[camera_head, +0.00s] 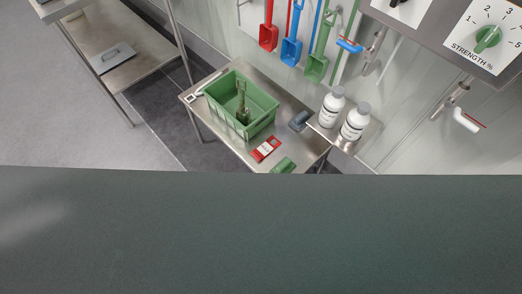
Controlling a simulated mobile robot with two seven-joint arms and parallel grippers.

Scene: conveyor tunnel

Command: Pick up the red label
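A small red label (265,149) with a white patch lies flat on a steel table (287,110). It is in front of a green crate (262,117) and beside a green object (284,165) at the table's near edge. The green object is partly cut off by a broad dark green surface that fills the lower part of the view. Neither of my grippers shows in the head view.
Two white bottles (331,107) with grey caps stand on a small shelf at the table's right. A grey-blue object (299,121) lies near them. Coloured scoops (291,51) hang on the wall. A dial panel (487,36) is upper right. Another steel table (127,60) stands left.

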